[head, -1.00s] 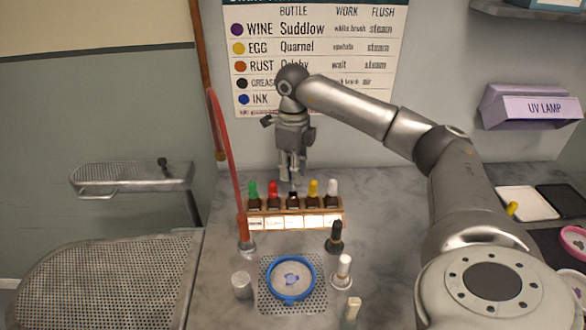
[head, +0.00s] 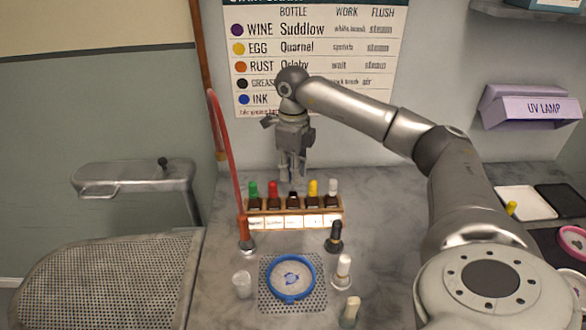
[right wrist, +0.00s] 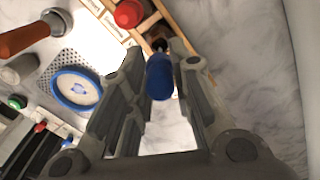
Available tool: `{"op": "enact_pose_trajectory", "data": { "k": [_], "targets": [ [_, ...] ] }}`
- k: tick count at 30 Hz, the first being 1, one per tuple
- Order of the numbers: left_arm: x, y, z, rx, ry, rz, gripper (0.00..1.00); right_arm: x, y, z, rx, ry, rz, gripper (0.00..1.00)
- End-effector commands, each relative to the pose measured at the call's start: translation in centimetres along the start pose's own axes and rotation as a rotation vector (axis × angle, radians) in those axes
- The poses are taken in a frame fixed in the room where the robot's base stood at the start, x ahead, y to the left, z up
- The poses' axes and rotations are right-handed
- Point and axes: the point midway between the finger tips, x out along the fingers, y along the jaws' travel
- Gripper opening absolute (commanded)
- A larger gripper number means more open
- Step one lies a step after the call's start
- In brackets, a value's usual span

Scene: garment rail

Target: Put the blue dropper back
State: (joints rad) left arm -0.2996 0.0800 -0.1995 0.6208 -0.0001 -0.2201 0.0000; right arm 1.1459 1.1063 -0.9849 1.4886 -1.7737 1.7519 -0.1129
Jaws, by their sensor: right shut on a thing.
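My right gripper (head: 291,180) points down over the middle of the wooden bottle rack (head: 340,224), behind the workspace items. In the right wrist view, its fingers are shut on the blue dropper (right wrist: 160,77), a rounded blue cap. The dropper's lower end lines up with a dark brown bottle (right wrist: 159,43) at the rack. I cannot tell whether its tip is inside the bottle neck. In the head view the dropper is not clearly visible, and the dark middle bottle (head: 293,200) stands below the fingers. My left gripper is not in view.
Green, red (head: 272,188), yellow (head: 313,187) and white caps flank the middle bottle closely. A red tube stands left of the rack.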

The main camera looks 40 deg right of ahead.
Motion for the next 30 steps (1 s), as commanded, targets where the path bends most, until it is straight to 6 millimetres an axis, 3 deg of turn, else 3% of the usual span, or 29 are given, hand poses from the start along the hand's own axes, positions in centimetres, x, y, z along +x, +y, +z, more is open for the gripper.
{"op": "enact_pose_trajectory", "data": {
  "k": [30],
  "targets": [
    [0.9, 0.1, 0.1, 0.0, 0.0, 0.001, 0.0, 1.7, 0.0, 0.0, 0.0, 0.0, 0.0, 0.11]
  ]
}}
